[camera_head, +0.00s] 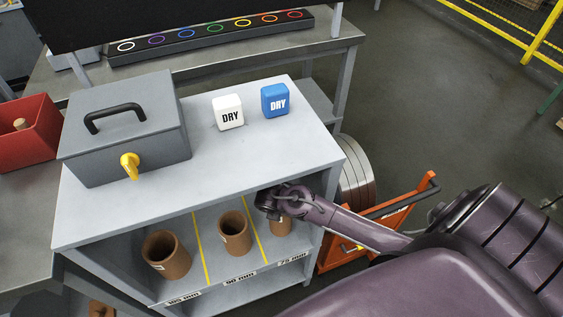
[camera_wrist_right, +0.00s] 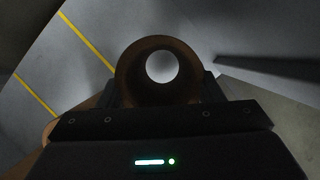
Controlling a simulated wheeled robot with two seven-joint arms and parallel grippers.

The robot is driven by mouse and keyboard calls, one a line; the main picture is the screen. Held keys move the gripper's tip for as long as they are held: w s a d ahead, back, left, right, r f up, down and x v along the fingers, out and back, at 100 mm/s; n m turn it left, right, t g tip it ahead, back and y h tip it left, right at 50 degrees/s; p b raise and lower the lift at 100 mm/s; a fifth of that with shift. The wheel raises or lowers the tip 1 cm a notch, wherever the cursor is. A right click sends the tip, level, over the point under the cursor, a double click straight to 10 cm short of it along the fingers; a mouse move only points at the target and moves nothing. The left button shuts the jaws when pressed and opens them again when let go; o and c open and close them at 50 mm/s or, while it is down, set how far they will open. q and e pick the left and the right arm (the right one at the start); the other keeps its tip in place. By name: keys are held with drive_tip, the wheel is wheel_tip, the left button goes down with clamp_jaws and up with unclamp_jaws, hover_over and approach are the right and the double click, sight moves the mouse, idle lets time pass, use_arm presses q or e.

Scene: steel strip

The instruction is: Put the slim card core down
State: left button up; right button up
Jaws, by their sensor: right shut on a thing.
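The slim card core (camera_head: 281,227) is a brown tube in the 75 mm bay, at the right end of the shelf under the grey top. My right gripper (camera_head: 277,212) reaches in from the right and is shut on it; the wrist hides the core's upper part. The right wrist view shows the core (camera_wrist_right: 129,72) end-on between the jaws, with a pale surface visible through its bore. I cannot tell whether its foot touches the shelf. My left gripper is not in view.
Wider cores stand in the 105 mm bay (camera_head: 166,256) and the 90 mm bay (camera_head: 234,233). Yellow lines (camera_head: 257,232) divide the bays.

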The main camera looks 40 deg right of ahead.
drive_tip(key=x, duration=0.3)
drive_tip(key=shift+w+f, duration=0.1)
drive_tip(key=shift+f, duration=0.25)
drive_tip(key=o, duration=1.3)
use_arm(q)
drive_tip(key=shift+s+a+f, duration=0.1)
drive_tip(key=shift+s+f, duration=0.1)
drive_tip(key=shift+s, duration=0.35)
use_arm(e)
drive_tip(key=shift+o, duration=0.2)
use_arm(q)
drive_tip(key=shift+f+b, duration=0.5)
drive_tip(key=shift+b, duration=0.15)
use_arm(e)
drive_tip(key=s+a+r, duration=0.4)
drive_tip(key=s+a, duration=0.4)
drive_tip(key=a, duration=0.2)
drive_tip(key=shift+s+a+r, duration=0.3)
drive_tip(key=shift+s+a, duration=0.1)
